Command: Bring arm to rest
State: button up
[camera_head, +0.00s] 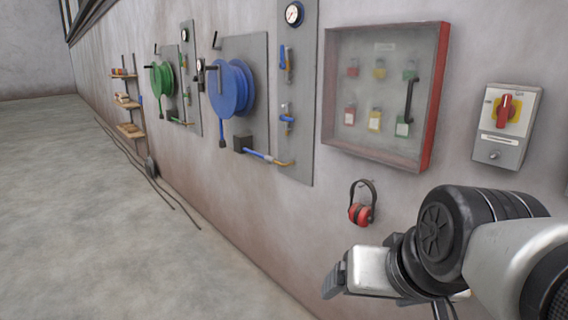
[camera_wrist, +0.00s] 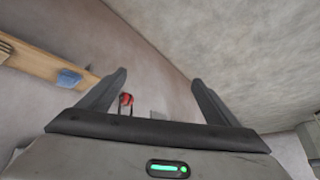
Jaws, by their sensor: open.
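My gripper (camera_wrist: 158,95) shows in the wrist view with its two dark fingers spread wide apart, and nothing is between them. In the head view my gripper (camera_head: 334,281) is at the lower right, at the end of my bent arm. It is in front of the wall, below the red ear defenders in the picture, and appears clear of everything. Most of its fingers are hard to make out there.
Red ear defenders (camera_head: 361,211) hang on a wall hook. Above are a red-framed padlock cabinet (camera_head: 432,100) and a grey box with a red rotary switch (camera_head: 505,112). Blue (camera_head: 232,88) and green (camera_head: 161,79) hose reels are further left. The left floor is mostly clear.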

jog(key=s+d+f+n+g, duration=0.1)
jog(key=s+d+f+g, duration=0.1)
jog(key=s, duration=0.2)
notch_tip(320, 180, up, 17)
jog(key=p, duration=1.7)
jog(key=shift+a+h, duration=0.3)
jog(key=shift+h, duration=0.1)
